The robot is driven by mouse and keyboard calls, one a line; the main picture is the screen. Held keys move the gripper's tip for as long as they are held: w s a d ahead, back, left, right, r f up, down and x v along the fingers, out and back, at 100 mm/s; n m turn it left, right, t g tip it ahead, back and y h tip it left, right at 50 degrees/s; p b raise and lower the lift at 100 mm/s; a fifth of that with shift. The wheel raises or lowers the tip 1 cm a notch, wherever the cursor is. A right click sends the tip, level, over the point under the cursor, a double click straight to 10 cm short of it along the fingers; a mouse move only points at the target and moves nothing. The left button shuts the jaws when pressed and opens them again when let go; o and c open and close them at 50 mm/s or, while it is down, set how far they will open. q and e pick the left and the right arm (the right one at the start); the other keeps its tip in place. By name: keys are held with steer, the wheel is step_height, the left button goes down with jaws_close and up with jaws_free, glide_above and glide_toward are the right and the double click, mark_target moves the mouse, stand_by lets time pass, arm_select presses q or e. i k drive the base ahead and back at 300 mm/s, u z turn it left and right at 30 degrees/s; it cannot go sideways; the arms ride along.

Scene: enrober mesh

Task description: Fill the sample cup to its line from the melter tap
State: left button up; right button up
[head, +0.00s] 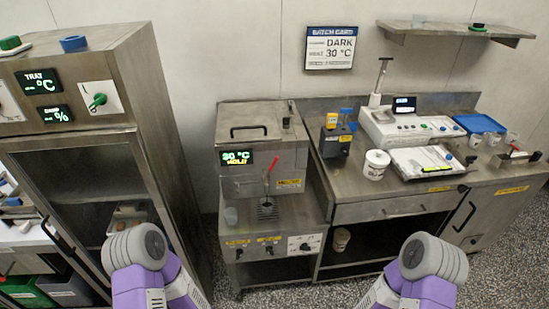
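The melter (262,150) is a steel box with a lid handle and a green display that reads 30 °C. Its tap (267,184) has a red lever (273,163) and sits above a dark drip grate (267,212). A small translucent cup (231,216), which may be the sample cup, stands on the melter's ledge left of the grate, not under the tap. Its line and contents are too small to make out. Only grey and purple links of my two arms show at the bottom edge; neither gripper is in view.
A batch card (331,48) on the wall reads DARK, 30 °C. The bench (345,190) to the right holds a white tub (376,165), a white instrument (405,122) and several small cups near a blue tray (478,123). A tall steel cabinet (150,75) stands left of the melter.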

mark_target(276, 160)
steer(key=i, duration=0.45)
steer(key=z, duration=0.7)
